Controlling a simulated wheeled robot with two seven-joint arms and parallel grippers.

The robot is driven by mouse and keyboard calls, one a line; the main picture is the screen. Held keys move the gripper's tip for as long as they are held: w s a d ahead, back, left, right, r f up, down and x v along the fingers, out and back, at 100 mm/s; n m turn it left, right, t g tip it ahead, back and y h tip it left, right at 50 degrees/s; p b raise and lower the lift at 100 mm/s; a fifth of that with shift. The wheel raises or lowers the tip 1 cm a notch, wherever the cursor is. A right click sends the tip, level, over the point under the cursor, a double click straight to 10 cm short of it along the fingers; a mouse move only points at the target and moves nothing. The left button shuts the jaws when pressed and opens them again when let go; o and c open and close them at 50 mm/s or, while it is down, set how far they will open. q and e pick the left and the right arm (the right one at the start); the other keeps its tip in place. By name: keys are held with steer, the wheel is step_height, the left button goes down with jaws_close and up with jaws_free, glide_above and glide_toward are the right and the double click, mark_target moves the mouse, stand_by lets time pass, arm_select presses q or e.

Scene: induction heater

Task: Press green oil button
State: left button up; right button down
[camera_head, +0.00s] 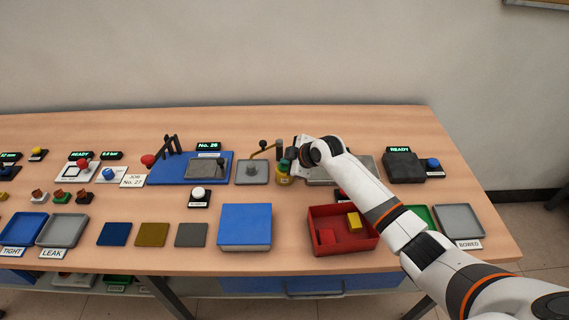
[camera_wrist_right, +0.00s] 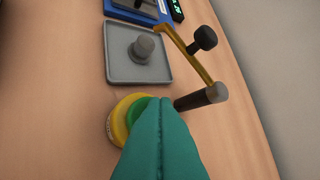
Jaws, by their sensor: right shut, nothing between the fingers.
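The green oil button (camera_wrist_right: 137,110) is a green cap on a round yellow base (camera_wrist_right: 118,121) in the right wrist view. In the head view the yellow base (camera_head: 283,180) shows just below my right gripper (camera_head: 284,164). My right gripper is shut and empty, and its teal fingers (camera_wrist_right: 160,150) point at the button and cover part of it. Whether the fingertips touch the cap I cannot tell. My left gripper is not in view.
Beside the button stand a grey square plate with a knob (camera_wrist_right: 139,72) and a brass lever (camera_wrist_right: 187,45) with a dark post (camera_wrist_right: 203,97). A red tray (camera_head: 340,246) and a blue block (camera_head: 246,222) lie nearer the front. A dark grey block (camera_head: 403,167) sits to the right.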

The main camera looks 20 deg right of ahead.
steer(key=shift+r+p, duration=0.8)
steer(key=shift+r, duration=0.05)
step_height(320, 180, up, 5)
steer(key=p, duration=0.4)
steer(key=shift+r, duration=0.1)
steer(key=shift+d, duration=0.1)
stand_by(2.2)
